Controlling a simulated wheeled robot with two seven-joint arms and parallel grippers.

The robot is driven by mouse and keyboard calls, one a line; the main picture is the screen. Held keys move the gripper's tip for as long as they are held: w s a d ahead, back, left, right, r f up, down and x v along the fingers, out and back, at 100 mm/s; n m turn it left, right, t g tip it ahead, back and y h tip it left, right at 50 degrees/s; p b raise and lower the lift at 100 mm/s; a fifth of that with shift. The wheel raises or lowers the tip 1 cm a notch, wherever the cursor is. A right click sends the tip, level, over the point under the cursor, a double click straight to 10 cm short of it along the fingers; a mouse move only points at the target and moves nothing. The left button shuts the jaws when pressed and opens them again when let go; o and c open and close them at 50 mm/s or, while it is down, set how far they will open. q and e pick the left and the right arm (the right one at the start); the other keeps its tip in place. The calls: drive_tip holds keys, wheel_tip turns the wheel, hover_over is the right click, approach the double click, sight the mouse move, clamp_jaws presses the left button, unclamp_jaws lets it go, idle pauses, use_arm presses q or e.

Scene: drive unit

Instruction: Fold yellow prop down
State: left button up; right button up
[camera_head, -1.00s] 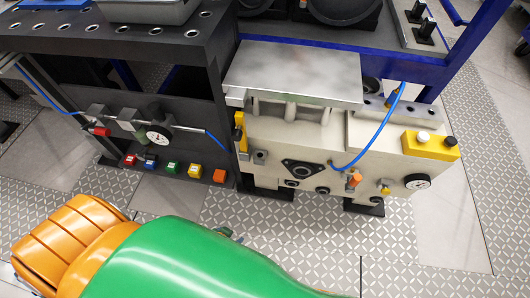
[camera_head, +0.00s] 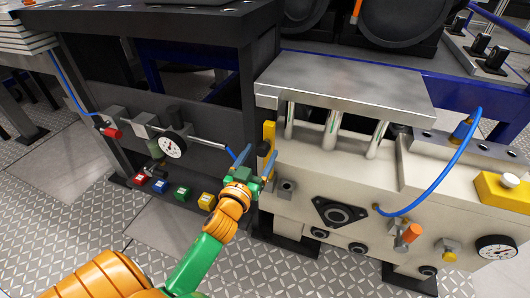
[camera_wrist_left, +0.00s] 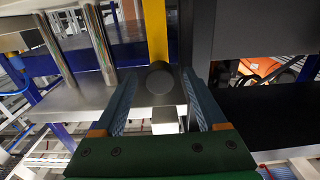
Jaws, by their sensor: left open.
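The yellow prop (camera_head: 269,133) stands upright at the left end of the beige drive unit (camera_head: 330,188), beneath the edge of the raised silver plate (camera_head: 345,85). A dark round knob (camera_head: 263,149) sits at the prop. In the left wrist view the yellow prop (camera_wrist_left: 156,32) runs up from the dark knob (camera_wrist_left: 160,77). My left gripper (camera_head: 255,163) is open in front of the prop. In the wrist view its two blue fingers (camera_wrist_left: 160,88) lie on either side of the knob. I cannot tell whether they touch it.
A dark bench frame (camera_head: 215,85) stands close on the left, with a gauge (camera_head: 172,145) and several coloured buttons below. Silver posts (camera_head: 333,128) show under the plate. A blue hose (camera_head: 440,185) arcs at the right. The patterned floor in front is open.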

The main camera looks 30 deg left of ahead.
sight(266, 158)
use_arm(q)
drive_tip(key=x, duration=0.4)
clamp_jaws()
drive_tip(key=shift+f, duration=0.1)
idle(1.3)
